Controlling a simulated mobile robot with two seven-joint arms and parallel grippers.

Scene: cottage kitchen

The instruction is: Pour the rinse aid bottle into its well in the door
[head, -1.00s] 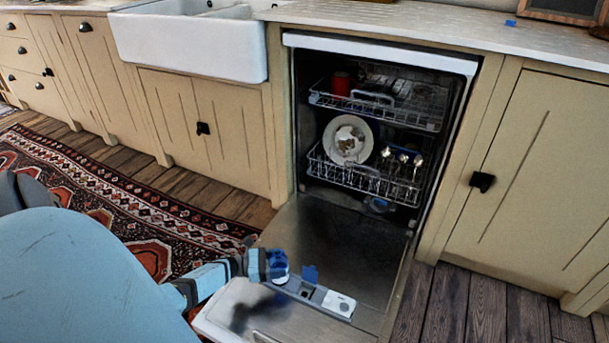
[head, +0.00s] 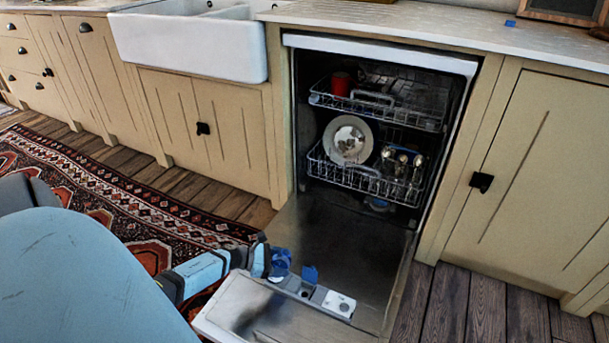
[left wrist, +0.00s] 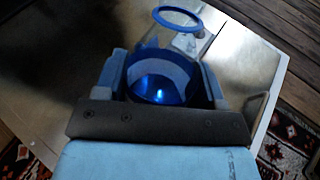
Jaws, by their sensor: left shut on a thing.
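My left gripper (head: 270,262) is shut on the blue rinse aid bottle (head: 282,264), above the open dishwasher door, just left of the dispenser (head: 317,296). In the left wrist view the bottle (left wrist: 163,82) sits between the two fingers (left wrist: 163,88), its rounded blue end toward the camera. The bottle looks tilted; its mouth is hard to make out. The well (head: 304,292) is in the grey dispenser strip, with a blue flap (head: 309,273) raised beside it. A blue ring (left wrist: 178,18) shows beyond the bottle; I cannot tell what it belongs to. I see no liquid. My right gripper is out of view.
The dishwasher door (head: 345,255) lies lowered. The lower rack (head: 365,178) holds a plate (head: 348,140) and glasses; the upper rack (head: 380,100) holds a red cup (head: 341,83). A patterned rug (head: 110,195) lies left of the door. Wooden floor is clear at right.

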